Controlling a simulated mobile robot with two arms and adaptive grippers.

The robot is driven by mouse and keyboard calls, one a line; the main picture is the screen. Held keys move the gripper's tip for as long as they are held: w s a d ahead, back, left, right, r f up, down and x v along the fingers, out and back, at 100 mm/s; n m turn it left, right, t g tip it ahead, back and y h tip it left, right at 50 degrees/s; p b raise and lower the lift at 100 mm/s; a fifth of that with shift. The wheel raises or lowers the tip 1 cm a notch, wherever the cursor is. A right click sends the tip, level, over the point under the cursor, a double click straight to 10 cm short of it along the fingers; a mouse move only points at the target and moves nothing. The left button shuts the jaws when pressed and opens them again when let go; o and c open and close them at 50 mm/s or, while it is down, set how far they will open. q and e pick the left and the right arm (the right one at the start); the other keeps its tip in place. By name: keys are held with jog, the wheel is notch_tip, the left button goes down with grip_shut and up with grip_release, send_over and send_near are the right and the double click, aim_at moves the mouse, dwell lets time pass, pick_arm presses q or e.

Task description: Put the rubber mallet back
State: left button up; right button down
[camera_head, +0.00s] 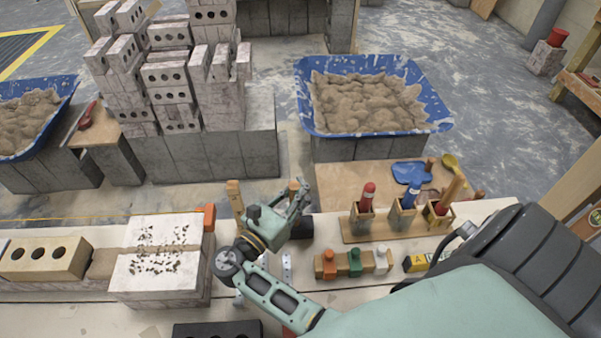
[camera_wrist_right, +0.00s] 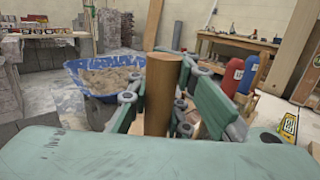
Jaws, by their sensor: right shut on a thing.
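My right gripper (camera_head: 292,203) reaches over the work table from the right and is shut on the upright wooden handle of the rubber mallet. The handle top (camera_head: 294,186) shows just above the fingers, and a black block (camera_head: 301,228), likely the mallet head, shows below them. In the right wrist view the brown handle (camera_wrist_right: 163,90) stands between the fingers; its lower end is hidden. I cannot tell whether the mallet touches the table. A wooden rack (camera_head: 385,228) to the right holds a red-handled tool (camera_head: 367,193), a blue-handled tool (camera_head: 411,192) and a wooden-handled tool (camera_head: 450,193). My left gripper is out of view.
A bench block (camera_head: 165,245) with mortar spots is left of the gripper, beside a holed brick (camera_head: 45,258). A small wooden strip with coloured knobs (camera_head: 352,262) and a yellow item (camera_head: 418,262) lie in front of the rack. A blue mortar tub (camera_head: 372,95) stands behind.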

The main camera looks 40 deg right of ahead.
jog(key=shift+f, duration=0.15)
jog(key=c, duration=1.5)
grip_release()
jog(key=shift+f, duration=0.1)
jog(key=shift+c, duration=0.2)
notch_tip(320, 180, up, 10)
